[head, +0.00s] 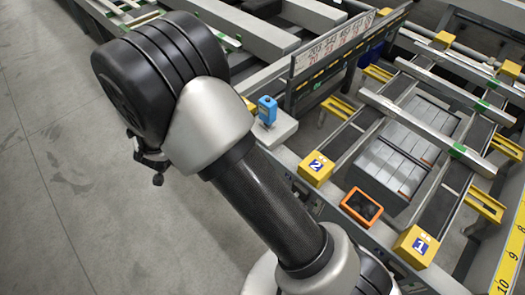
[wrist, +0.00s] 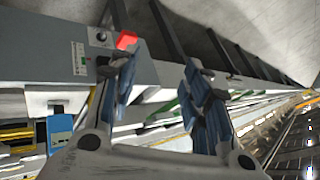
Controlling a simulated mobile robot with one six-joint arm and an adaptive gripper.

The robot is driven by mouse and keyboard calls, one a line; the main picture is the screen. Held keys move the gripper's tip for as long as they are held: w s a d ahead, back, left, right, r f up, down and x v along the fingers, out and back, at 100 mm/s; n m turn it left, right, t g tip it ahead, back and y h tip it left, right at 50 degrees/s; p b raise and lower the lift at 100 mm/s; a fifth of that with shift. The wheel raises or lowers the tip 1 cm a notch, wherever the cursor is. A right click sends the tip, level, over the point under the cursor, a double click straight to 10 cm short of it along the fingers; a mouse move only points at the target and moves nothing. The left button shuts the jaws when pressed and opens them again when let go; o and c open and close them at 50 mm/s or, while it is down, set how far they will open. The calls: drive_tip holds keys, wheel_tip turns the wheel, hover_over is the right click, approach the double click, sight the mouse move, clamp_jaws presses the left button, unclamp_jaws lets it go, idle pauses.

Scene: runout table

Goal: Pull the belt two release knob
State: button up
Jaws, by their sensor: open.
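The yellow block marked 2 (head: 315,168) sits at the near end of a belt in the head view. I cannot make out a release knob beside it; my arm hides part of the table front. In the wrist view a grey panel (wrist: 70,25) carries a small dark round part (wrist: 101,37) and a red part (wrist: 127,40). I cannot tell whether either is the belt two knob. My gripper (wrist: 158,65) is open, with nothing between its fingers. Its left finger overlaps the panel's lower edge in the picture; contact cannot be told. In the head view it is mostly hidden behind my wrist.
A blue device (head: 267,109) stands on a pale ledge left of block 2; a blue part (wrist: 60,132) also shows in the wrist view. The block marked 1 (head: 415,246) and an orange-rimmed box (head: 361,207) lie to the right. The floor at left is clear.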

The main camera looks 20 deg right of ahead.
drive_tip(key=s+d+f+m+g+h, duration=0.1)
drive_tip(key=s+d+f+m+h, duration=0.2)
drive_tip(key=f, duration=0.7)
drive_tip(key=s+d+f+g+h, duration=0.2)
drive_tip(key=s+d+f+h, duration=0.85)
drive_tip(key=s, duration=0.55)
drive_tip(key=w+d+f+y+b, duration=0.1)
drive_tip(key=w+d+f, duration=0.2)
drive_tip(key=d, duration=0.5)
drive_tip(key=w+d+f+y+b, duration=0.1)
drive_tip(key=w+d+f, duration=0.2)
drive_tip(key=d, duration=0.5)
drive_tip(key=shift+f+m, duration=0.4)
drive_tip(key=shift+f, duration=0.3)
drive_tip(key=shift+s, duration=0.1)
clamp_jaws()
